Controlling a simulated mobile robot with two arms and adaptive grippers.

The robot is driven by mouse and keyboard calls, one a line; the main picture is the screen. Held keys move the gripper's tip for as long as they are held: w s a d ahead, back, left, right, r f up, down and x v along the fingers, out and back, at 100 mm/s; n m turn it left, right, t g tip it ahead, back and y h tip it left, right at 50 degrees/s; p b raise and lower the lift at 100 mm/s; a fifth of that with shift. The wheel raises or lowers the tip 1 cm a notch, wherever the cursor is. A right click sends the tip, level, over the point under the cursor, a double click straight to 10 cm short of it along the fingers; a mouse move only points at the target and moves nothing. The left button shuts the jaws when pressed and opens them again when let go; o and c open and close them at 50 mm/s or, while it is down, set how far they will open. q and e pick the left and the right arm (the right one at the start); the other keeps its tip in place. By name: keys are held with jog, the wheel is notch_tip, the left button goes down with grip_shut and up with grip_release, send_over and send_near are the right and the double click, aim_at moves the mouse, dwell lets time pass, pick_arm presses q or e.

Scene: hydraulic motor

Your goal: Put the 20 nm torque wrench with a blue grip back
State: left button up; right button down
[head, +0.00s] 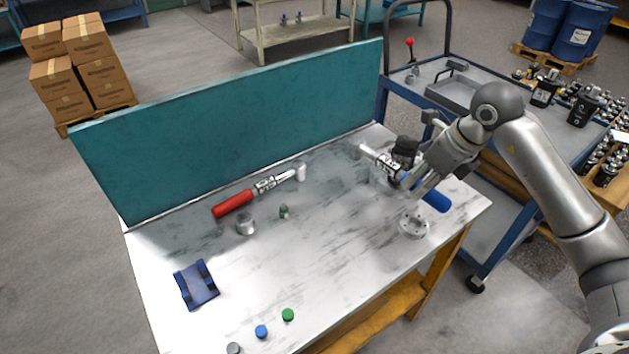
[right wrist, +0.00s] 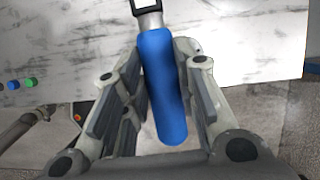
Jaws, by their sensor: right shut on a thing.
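The torque wrench with a blue grip (head: 437,201) is at the right end of the marble-look workbench (head: 330,240). Its silver shaft points to the back left. My right gripper (head: 411,184) is shut on the wrench, near where the grip meets the shaft. In the right wrist view the blue grip (right wrist: 164,90) lies between the two fingers (right wrist: 158,85). I cannot tell whether the wrench touches the bench or is slightly above it. Its head end is near a pale grey post (head: 357,151). My left gripper is not in view.
A red-gripped wrench (head: 233,204) lies at the back near a white post (head: 301,171). A metal cup (head: 246,225), a round flange (head: 413,226), a dark blue cradle (head: 197,285) and small caps stand on the bench. A teal panel (head: 240,125) closes the back. A cart (head: 480,90) stands right.

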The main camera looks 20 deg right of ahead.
jog(key=shift+w+d+r+m, duration=0.15)
jog(key=shift+r+m, duration=0.05)
jog(key=shift+m, duration=0.1)
jog(key=shift+w, duration=0.2)
jog(key=w+a+f+p, duration=0.1)
jog(key=w+a+f, duration=0.2)
jog(key=w+a+f+p, duration=0.2)
jog(key=w+a+f, duration=0.1)
jog(key=w+a+f+p, duration=0.1)
jog(key=w+a+f, duration=0.2)
jog(key=w+f, duration=0.1)
jog(key=shift+w+f, duration=0.1)
notch_tip(320, 180, down, 2)
jog(key=shift+f+p, duration=0.15)
jog(key=shift+p, duration=0.55)
jog(key=shift+f, duration=0.2)
jog(key=c, duration=1.1)
grip_release()
jog(key=shift+c, duration=0.2)
